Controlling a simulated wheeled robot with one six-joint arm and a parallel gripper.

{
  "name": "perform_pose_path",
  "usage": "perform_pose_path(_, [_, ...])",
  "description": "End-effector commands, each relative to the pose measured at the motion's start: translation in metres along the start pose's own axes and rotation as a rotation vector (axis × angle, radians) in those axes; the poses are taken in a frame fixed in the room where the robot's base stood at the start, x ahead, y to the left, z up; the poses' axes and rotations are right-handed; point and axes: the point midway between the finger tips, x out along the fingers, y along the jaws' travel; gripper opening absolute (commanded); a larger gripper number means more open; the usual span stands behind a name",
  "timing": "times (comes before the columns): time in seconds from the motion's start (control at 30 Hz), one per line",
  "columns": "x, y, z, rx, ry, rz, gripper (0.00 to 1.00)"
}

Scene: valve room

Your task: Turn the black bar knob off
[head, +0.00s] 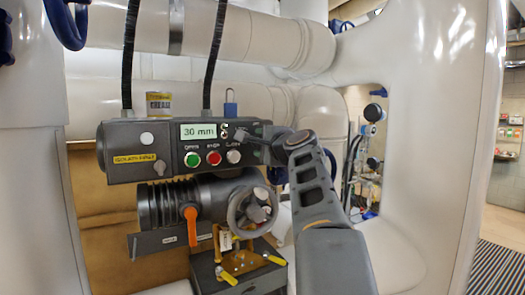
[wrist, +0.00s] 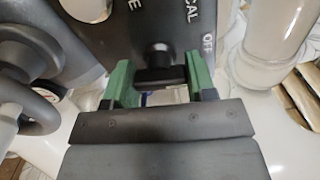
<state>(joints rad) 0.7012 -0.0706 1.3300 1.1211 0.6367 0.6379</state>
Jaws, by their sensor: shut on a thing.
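The black bar knob (wrist: 158,60) shows in the wrist view on a dark panel face, between the two green fingers of my gripper (wrist: 160,80). My gripper is shut on the knob. White lettering on the panel (wrist: 178,28) reads OFF at the right and, partly cut off, CAL at the top and E at the left. I cannot tell which label the knob points to. In the head view my gripper (head: 264,141) is at the right end of the grey control box (head: 125,140), and the knob is hidden behind it and the wrist.
The box carries a 30 mm display (head: 198,131), a green button (head: 192,160), a red button (head: 214,158) and a pale button (head: 233,156). Below are a handwheel (head: 235,214) and an orange lever (head: 191,226). Black cables rise above; white pipes surround the unit.

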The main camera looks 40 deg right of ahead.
Motion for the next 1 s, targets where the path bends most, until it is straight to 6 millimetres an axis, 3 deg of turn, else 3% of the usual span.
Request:
perform_pose_path(0.8, [0.0001,-0.0001,0.0,-0.098,0.0,0.0,0.27])
perform_pose_path(0.83, [0.0001,-0.0001,0.0,-0.098,0.0,0.0,0.54])
perform_pose_path(1.0, [0.0001,-0.0001,0.0,-0.097,0.0,0.0,0.7])
